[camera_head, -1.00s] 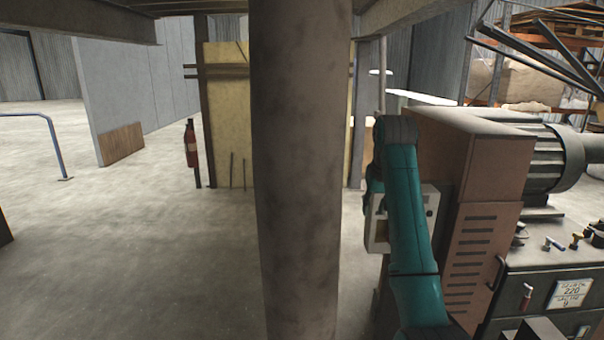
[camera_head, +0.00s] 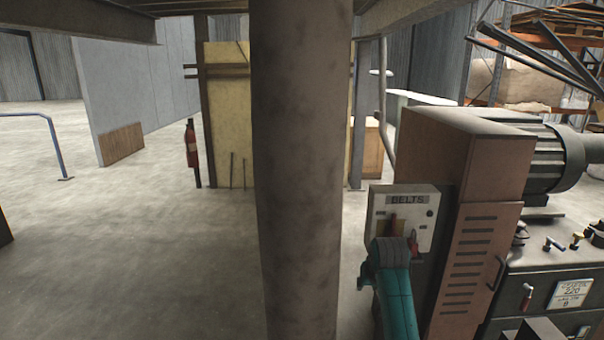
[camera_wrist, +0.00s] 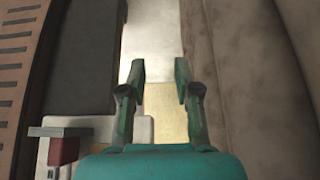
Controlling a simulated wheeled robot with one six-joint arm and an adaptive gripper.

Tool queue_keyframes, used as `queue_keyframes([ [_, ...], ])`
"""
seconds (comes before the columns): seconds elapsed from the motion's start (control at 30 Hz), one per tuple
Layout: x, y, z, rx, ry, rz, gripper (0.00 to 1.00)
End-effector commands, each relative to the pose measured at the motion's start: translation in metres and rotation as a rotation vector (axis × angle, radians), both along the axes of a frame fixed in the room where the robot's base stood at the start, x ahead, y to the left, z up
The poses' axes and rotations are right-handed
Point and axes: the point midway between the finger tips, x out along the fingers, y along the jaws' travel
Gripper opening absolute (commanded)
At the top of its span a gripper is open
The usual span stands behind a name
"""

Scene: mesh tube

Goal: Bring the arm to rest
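My teal arm (camera_head: 393,290) reaches up from the bottom of the head view, in front of a white panel labelled BELTS (camera_head: 427,213). The panel has a yellow area and red parts, partly covered by my arm. In the wrist view my gripper (camera_wrist: 160,72) shows two fingers standing apart with nothing between them. A pale panel with a yellow patch (camera_wrist: 166,110) lies beyond the fingers, and a red part (camera_wrist: 64,150) shows at lower left. In the head view the fingers cannot be told clearly from the panel's parts.
A thick column (camera_head: 297,170) stands left of my arm. A brown machine cabinet (camera_head: 480,230) with a motor (camera_head: 550,155) stands close on the right. Open floor (camera_head: 150,260) lies left of the column. A red extinguisher (camera_head: 192,145) stands further back.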

Motion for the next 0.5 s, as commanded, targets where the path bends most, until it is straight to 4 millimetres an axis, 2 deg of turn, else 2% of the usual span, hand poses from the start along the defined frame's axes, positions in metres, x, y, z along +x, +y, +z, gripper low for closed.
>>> queue_keyframes([
  [0.03, -0.010, 0.000, -0.024, 0.000, -0.008, 0.000, 0.32],
  [0.2, -0.042, 0.000, -0.086, 0.000, -0.063, 0.000, 0.32],
  [0.37, -0.078, 0.000, -0.136, 0.000, -0.114, 0.000, 0.32],
  [0.5, -0.116, 0.000, -0.174, 0.000, -0.158, 0.000, 0.32],
])
